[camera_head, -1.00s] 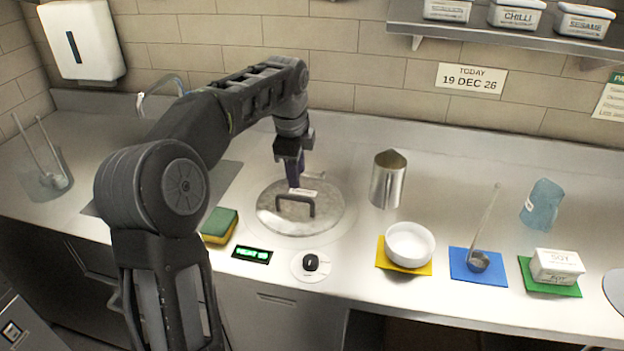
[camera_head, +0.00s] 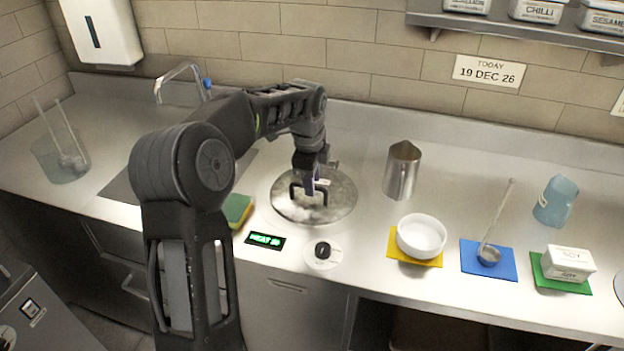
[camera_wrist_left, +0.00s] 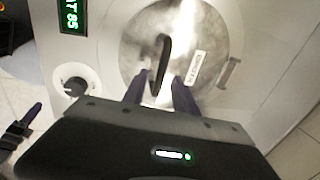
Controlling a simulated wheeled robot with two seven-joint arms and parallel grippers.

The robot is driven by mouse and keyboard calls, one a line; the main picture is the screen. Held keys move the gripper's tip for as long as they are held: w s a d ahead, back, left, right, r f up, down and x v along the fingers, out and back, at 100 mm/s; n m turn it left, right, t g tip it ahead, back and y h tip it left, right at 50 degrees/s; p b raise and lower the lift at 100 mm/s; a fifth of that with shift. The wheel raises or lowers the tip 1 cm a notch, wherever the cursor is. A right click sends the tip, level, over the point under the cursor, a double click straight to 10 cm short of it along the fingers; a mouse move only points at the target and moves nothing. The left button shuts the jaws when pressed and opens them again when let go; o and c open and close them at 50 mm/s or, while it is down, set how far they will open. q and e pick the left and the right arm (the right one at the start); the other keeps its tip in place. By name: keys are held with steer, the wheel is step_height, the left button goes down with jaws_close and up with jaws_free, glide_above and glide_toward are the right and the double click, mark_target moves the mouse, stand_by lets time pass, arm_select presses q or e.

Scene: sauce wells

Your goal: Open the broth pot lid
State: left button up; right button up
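The broth pot lid (camera_head: 338,203) is a round metal disc sunk in the counter, lying flat and closed, with a dark arched handle (camera_head: 294,192). In the left wrist view the lid (camera_wrist_left: 138,50) carries a white label, and its handle (camera_wrist_left: 161,62) stands just ahead of the fingertips. My left gripper (camera_head: 308,196) is low over the lid at the handle. In the left wrist view its two purple fingers (camera_wrist_left: 159,93) are apart, one to each side of the handle's near end; contact cannot be told. A dark shape (camera_wrist_left: 20,130) at the lower left may be my right gripper.
A lit heat display (camera_head: 265,240) and a knob (camera_head: 322,251) sit in front of the pot. A sponge (camera_head: 237,210) lies left, a metal jug (camera_head: 402,171) stands right. A white bowl (camera_head: 421,236), a ladle (camera_head: 489,255) and a soy box (camera_head: 568,263) sit on coloured mats.

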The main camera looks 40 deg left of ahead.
arm_select(q)
steer(key=shift+f, duration=0.2)
steer(key=shift+c, duration=0.2)
jaws_close()
stand_by(1.2)
